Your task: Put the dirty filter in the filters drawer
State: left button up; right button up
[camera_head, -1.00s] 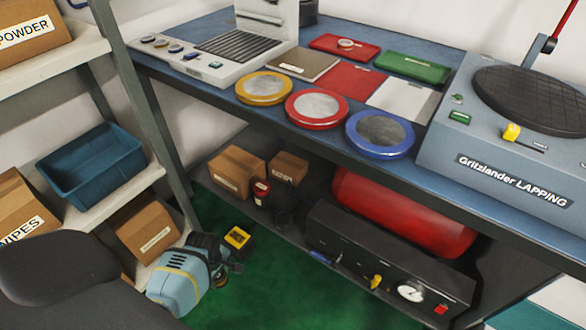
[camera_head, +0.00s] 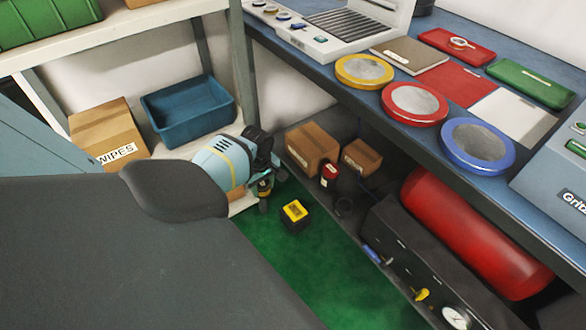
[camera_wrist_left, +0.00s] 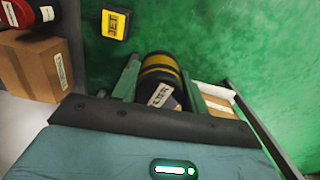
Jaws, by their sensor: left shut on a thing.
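My left gripper (camera_head: 266,182) hangs over the green floor beside the shelf's lower end. It is shut on a dark cylinder with yellow bands, the filter (camera_wrist_left: 160,80), held between its two fingers in the left wrist view. Part of a white label ending in "TER" shows on it. In the head view the filter (camera_head: 264,188) is small and partly hidden by the gripper. No drawer marked for filters can be made out. My right gripper is out of view.
A yellow and black block (camera_head: 295,214) lies on the floor near the gripper. A shelf with a blue bin (camera_head: 188,112) and a wipes box (camera_head: 108,132) stands at left. The workbench (camera_head: 345,82) runs along the right, with cartons (camera_head: 312,148) and a red tank (camera_head: 470,230) below.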

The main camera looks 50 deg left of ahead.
pick_arm(q)
jog(key=w+d+r+m, duration=0.3)
jog(key=d+r+m, duration=0.4)
jog(key=d+r, duration=1.25)
jog(key=s+d+r+m, duration=0.5)
jog(key=d+r+m, duration=0.4)
jog(key=r, duration=0.3)
jog(key=shift+s+d+r+m, duration=0.2)
jog(key=shift+r+m, duration=0.2)
jog(key=shift+m, duration=0.3)
